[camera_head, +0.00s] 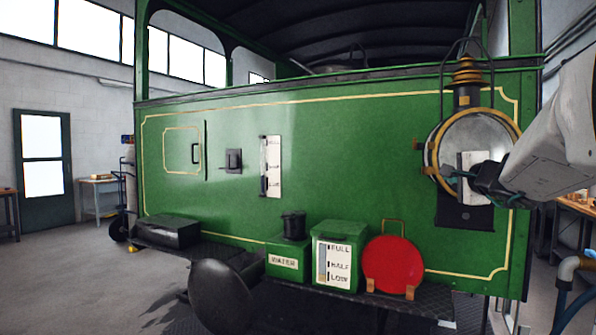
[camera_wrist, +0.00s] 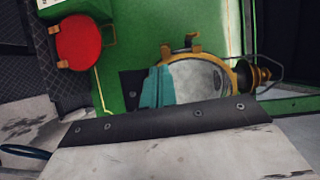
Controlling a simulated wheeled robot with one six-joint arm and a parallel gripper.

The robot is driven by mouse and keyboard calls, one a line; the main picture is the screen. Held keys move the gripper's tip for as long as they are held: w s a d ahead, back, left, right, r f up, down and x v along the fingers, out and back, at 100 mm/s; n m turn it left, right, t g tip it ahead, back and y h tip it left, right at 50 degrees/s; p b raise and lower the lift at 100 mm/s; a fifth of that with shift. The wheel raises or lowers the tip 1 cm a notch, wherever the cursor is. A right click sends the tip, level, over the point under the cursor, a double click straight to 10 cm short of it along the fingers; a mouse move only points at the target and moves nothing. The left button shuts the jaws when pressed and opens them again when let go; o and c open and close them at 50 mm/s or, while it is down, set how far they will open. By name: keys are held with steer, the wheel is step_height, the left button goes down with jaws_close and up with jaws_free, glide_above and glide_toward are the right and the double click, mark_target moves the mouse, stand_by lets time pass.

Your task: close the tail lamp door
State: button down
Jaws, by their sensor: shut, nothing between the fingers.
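The tail lamp (camera_head: 467,98) is mounted at the right end of the green tram panel, with a brass chimney and wire handle above. Its round glazed door (camera_head: 480,128) has a brass rim and a brass catch (camera_head: 418,144) at its left. In the wrist view the glass (camera_wrist: 205,78) and the catch (camera_wrist: 181,46) also show. My gripper (camera_head: 452,177) is shut and empty at the lamp's lower part, partly covering the glass. Its teal fingers (camera_wrist: 155,88) overlap the lamp's edge in the wrist view. I cannot tell whether they touch the door, or how wide it stands open.
A red disc (camera_head: 390,264), a green gauge box (camera_head: 339,255) and a green water box (camera_head: 287,260) stand on the dark ledge below. A gauge plate (camera_head: 271,167) and a small panel door (camera_head: 183,150) are on the left. The panel between gauge and lamp is clear.

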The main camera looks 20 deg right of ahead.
steer(key=d+m, duration=0.1)
steer(key=d, duration=0.1)
steer(key=h, duration=0.1)
glide_toward(437, 171)
steer(key=w, duration=0.2)
steer(key=w+a, duration=0.1)
steer(key=w, duration=0.2)
steer(key=shift+r, duration=0.1)
